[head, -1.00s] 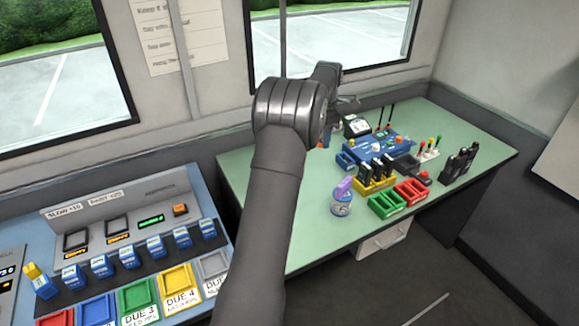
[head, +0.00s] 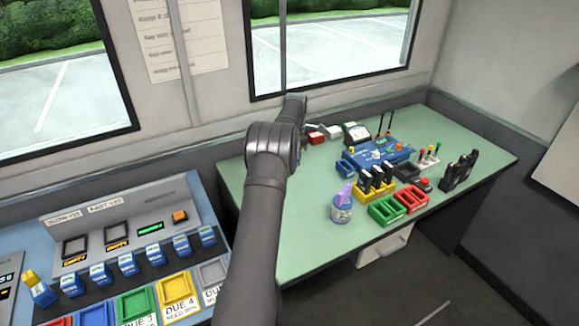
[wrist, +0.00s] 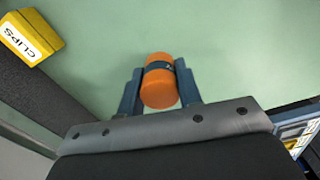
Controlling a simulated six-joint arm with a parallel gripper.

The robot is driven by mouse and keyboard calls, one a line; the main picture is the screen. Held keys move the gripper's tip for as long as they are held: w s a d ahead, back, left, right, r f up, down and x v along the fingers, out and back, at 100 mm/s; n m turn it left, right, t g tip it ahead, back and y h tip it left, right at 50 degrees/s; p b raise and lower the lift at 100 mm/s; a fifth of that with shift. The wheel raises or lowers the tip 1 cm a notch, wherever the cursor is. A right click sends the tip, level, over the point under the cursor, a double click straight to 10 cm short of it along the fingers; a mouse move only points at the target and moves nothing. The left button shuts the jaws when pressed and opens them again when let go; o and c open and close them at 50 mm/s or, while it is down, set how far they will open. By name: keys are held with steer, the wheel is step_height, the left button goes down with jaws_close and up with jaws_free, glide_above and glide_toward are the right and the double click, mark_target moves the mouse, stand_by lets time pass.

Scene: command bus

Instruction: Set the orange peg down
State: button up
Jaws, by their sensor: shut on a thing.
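The orange peg (wrist: 159,94), a short cylinder with a dark band, sits between the two blue-grey fingers of my gripper (wrist: 159,78) in the wrist view. The gripper is shut on it, one finger on each side. Pale green bench top (wrist: 235,50) lies beyond the peg. I cannot tell whether the peg touches the bench. In the head view my arm reaches to the back left part of the green bench (head: 300,225), and I cannot make out the peg there.
A yellow box marked CLIPS (wrist: 30,36) is at upper left in the wrist view. In the head view, a blue panel (head: 378,153), yellow rack (head: 376,191), green tray (head: 388,210), red tray (head: 411,200) and purple-topped tub (head: 341,208) stand to the right. The front left bench looks clear.

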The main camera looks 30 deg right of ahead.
steer(key=shift+w+a+f, duration=0.3)
steer(key=shift+w+f, duration=0.1)
steer(key=shift+w, duration=0.2)
steer(key=shift+w+a+f, duration=0.25)
steer(key=shift+w+f, duration=0.15)
steer(key=shift+w, duration=0.15)
steer(key=shift+f, duration=1.95)
steer(key=shift+f, duration=0.1)
steer(key=o, duration=1)
steer(key=shift+f, duration=0.1)
steer(key=shift+c, duration=0.2)
step_height(320, 180, up, 12)
steer(key=shift+r, duration=0.2)
